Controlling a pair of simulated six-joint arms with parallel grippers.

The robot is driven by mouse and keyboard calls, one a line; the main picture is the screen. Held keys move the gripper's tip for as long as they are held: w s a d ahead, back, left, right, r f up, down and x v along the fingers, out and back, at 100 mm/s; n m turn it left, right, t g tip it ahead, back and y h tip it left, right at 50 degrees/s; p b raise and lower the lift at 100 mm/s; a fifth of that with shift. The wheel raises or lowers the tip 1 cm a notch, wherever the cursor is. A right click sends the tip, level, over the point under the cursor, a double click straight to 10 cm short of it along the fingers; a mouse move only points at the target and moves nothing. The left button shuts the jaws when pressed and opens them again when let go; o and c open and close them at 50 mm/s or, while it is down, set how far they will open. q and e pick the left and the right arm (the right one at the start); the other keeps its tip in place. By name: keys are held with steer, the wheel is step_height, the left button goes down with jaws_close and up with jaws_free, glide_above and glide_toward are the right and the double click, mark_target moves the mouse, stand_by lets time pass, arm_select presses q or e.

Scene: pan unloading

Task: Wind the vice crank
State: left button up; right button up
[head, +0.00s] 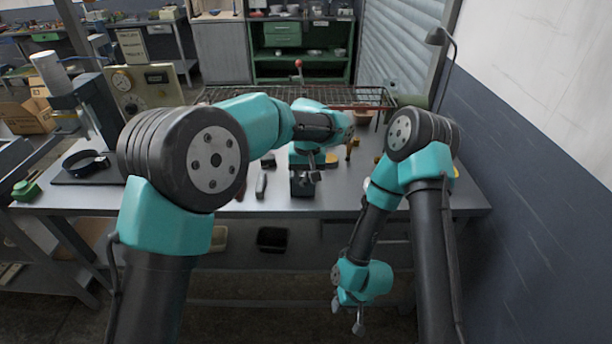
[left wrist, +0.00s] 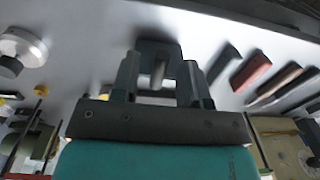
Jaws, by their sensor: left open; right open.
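The vice (head: 302,185) is a small dark block near the front edge of the grey bench in the head view. In the left wrist view the dark vice (left wrist: 158,48) shows beyond and between my fingers, with a short grey rod that may be part of its crank (left wrist: 158,73). My left gripper (head: 312,167) is open, pointing down at the vice; it also shows in the left wrist view (left wrist: 160,78). Contact cannot be told. My right gripper (head: 347,314) is open and empty, hanging low in front of the bench.
A grey block (head: 261,186) lies left of the vice. A red block (left wrist: 250,70) and several bars lie nearby in the left wrist view. A wire rack (head: 350,96) stands behind. A dark ring (head: 86,162) lies far left. A wall closes off the right.

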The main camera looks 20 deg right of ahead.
arm_select(q)
jaws_close()
steer(key=shift+a, duration=0.1)
stand_by(0.3)
steer(key=shift+w+a+f+g+h, duration=0.15)
steer(key=shift+a+g+h, duration=0.3)
steer(key=shift+h, duration=0.7)
steer(key=shift+w+a+g+h, duration=0.2)
steer(key=shift+a+h, duration=0.45)
steer(key=shift+h, duration=0.45)
steer(key=shift+w+a+f+g+h, duration=0.15)
steer(key=shift+a+g+h, duration=0.3)
steer(key=shift+h, duration=0.7)
steer(key=shift+a, duration=0.1)
jaws_free()
